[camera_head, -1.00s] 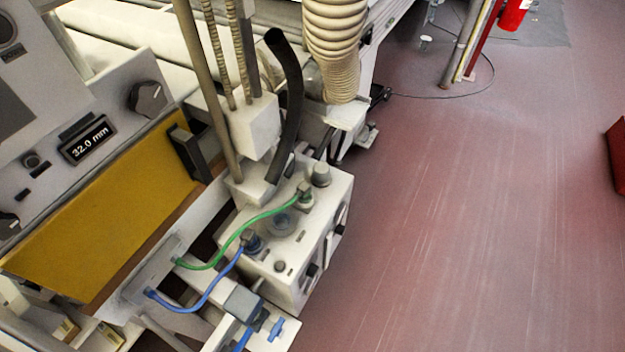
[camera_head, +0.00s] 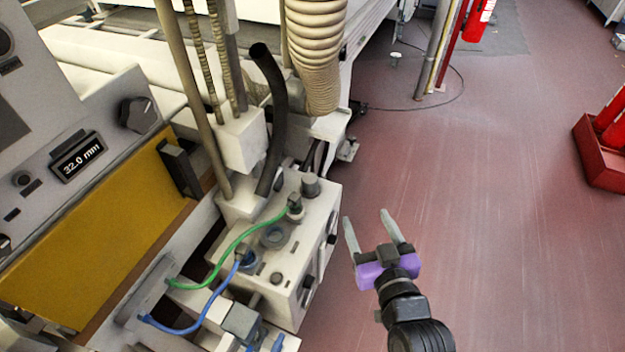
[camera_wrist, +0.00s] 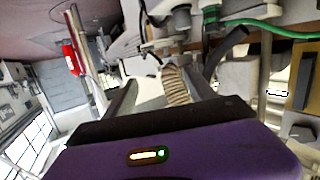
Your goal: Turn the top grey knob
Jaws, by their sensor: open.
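A dark grey knob (camera_head: 138,113) sits on the grey control panel at the left of the head view, beside the display. A second dark knob (camera_head: 4,246) is cut off at the left edge, lower down. A grey round knob (camera_head: 310,186) stands on top of the white valve box (camera_head: 312,217); which one is the top grey knob is unclear. My gripper (camera_head: 367,217) is open and empty, over the floor to the right of the box and apart from it. Its two fingers also show in the wrist view (camera_wrist: 162,78). A dark knob (camera_wrist: 300,132) shows at that view's right edge.
A green hose (camera_head: 238,240) and a blue hose (camera_head: 205,310) run to the box top. A black hose (camera_head: 276,110) and a beige corrugated duct (camera_head: 316,60) hang behind it. A yellow panel (camera_head: 100,240) lies left. The red floor at right is mostly clear.

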